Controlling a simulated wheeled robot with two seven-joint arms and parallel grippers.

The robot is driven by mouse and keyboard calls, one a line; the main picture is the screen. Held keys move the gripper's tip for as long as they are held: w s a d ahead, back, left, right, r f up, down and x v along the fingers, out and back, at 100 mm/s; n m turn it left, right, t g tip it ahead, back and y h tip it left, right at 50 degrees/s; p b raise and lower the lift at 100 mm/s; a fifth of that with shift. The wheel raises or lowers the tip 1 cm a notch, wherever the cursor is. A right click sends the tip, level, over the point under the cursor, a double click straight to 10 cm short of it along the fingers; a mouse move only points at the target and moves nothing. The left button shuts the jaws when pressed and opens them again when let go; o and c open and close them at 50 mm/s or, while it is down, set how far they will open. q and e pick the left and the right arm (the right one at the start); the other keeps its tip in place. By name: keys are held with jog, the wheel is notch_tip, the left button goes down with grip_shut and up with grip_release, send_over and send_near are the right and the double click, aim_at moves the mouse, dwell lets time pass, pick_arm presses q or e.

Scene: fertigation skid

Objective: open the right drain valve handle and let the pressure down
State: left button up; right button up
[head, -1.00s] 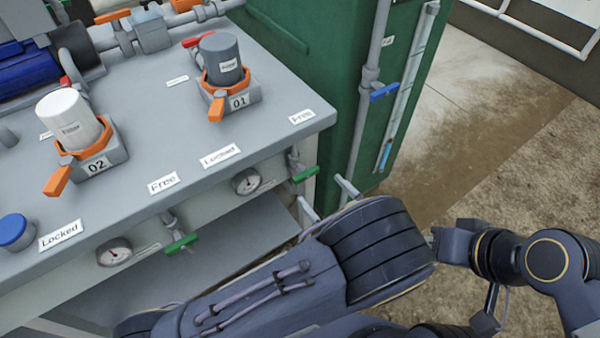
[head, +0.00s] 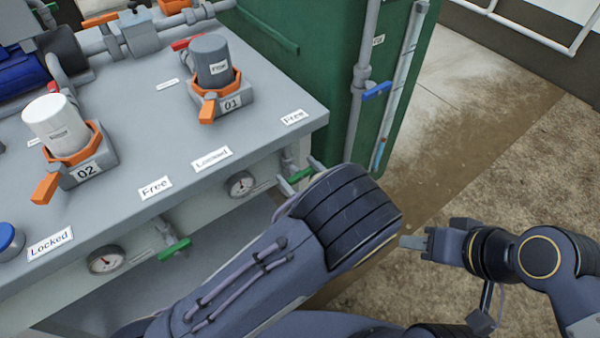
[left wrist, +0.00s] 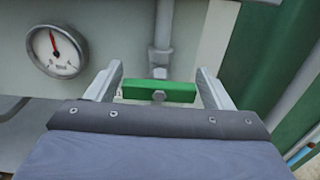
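The right drain valve handle (head: 300,174) is a green bar under the right part of the skid's front edge. In the left wrist view the handle (left wrist: 158,92) lies crosswise below a grey pipe, with a bolt at its middle. My left gripper (head: 296,169) is open, with one finger beyond each end of the handle. The left wrist view shows these fingers (left wrist: 160,68) apart, not closed on it. The right pressure gauge (head: 240,184) is left of the handle; its red needle points up and slightly left in the wrist view (left wrist: 57,50). My right gripper (head: 415,242) is away from the skid, its finger gap unclear.
A second green handle (head: 174,249) and gauge (head: 106,259) are further left on the front panel. Filter 01 (head: 213,62) and filter 02 (head: 57,126) stand on top. A green cabinet (head: 334,70) is close on the right. Floor is free around my right gripper.

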pick_arm(q)
jog(key=c, duration=0.6)
jog(key=shift+c, duration=0.2)
jog(key=n+b, duration=0.2)
jog(key=n, duration=0.1)
jog(key=n+b, duration=0.1)
jog(key=shift+s+a+f+b, duration=0.15)
jog(key=shift+f+b, duration=0.1)
jog(key=shift+b, duration=0.05)
jog(key=n+b, duration=0.3)
jog(key=n, duration=0.1)
jog(key=n+b, duration=0.7)
jog(key=shift+s+a+f, duration=0.15)
jog(key=shift+f, duration=0.2)
jog(key=shift+r+n+b, duration=0.1)
jog(key=shift+n+b, duration=1.5)
jog(key=shift+b, duration=0.1)
